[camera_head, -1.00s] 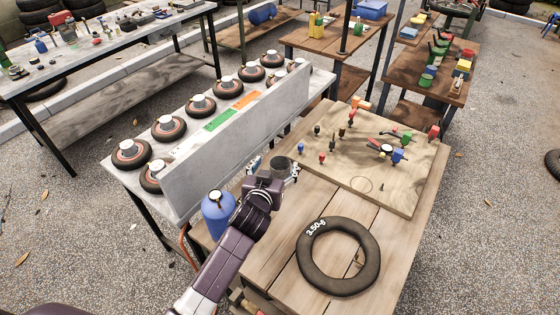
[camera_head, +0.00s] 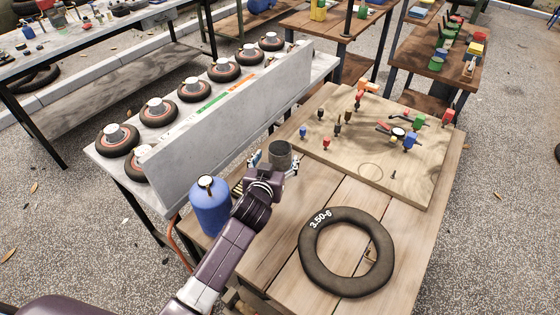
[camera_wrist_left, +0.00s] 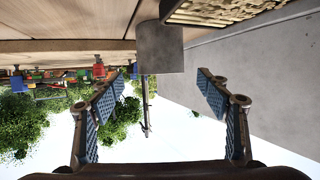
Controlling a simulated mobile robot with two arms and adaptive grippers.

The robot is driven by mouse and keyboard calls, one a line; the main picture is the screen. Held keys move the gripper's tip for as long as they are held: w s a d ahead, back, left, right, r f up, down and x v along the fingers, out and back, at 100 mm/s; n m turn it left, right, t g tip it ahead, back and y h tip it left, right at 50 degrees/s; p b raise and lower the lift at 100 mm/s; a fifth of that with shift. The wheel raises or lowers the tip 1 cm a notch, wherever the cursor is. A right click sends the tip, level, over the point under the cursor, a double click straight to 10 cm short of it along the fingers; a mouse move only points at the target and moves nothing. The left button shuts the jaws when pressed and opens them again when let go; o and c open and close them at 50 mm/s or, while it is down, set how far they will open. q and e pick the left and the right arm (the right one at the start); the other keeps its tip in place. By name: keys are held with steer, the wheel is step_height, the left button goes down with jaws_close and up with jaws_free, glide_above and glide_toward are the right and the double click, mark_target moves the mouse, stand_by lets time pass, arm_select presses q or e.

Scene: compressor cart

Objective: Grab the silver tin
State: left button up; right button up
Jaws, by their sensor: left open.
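The silver tin (camera_head: 280,155) is a dark grey cylinder standing upright at the left edge of the wooden workbench (camera_head: 290,215), by the pegboard's corner. My left gripper (camera_head: 275,164) is open, with one finger showing on either side of the tin in the head view. In the left wrist view, which is upside down, the tin (camera_wrist_left: 159,47) stands just beyond the open fingertips (camera_wrist_left: 160,79), roughly centred between them. The fingers do not appear to touch it. My right gripper is not in view.
A blue gas bottle (camera_head: 210,208) stands left of my left forearm. A tall grey panel (camera_head: 235,120) rises left of the tin. A black tyre (camera_head: 328,281) lies on the near bench. A wooden board (camera_head: 365,140) with several coloured parts lies to the right.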

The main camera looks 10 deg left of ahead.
mark_target(282, 148)
arm_select(q)
steer(key=shift+f+x, duration=0.2)
steer(key=shift+x, duration=1.55)
steer(key=shift+f+x, duration=0.2)
steer(key=shift+x, duration=1.5)
steer(key=shift+s+a, duration=0.1)
steer(key=shift+s, duration=0.1)
steer(key=shift+c, duration=0.7)
steer(key=c, duration=1)
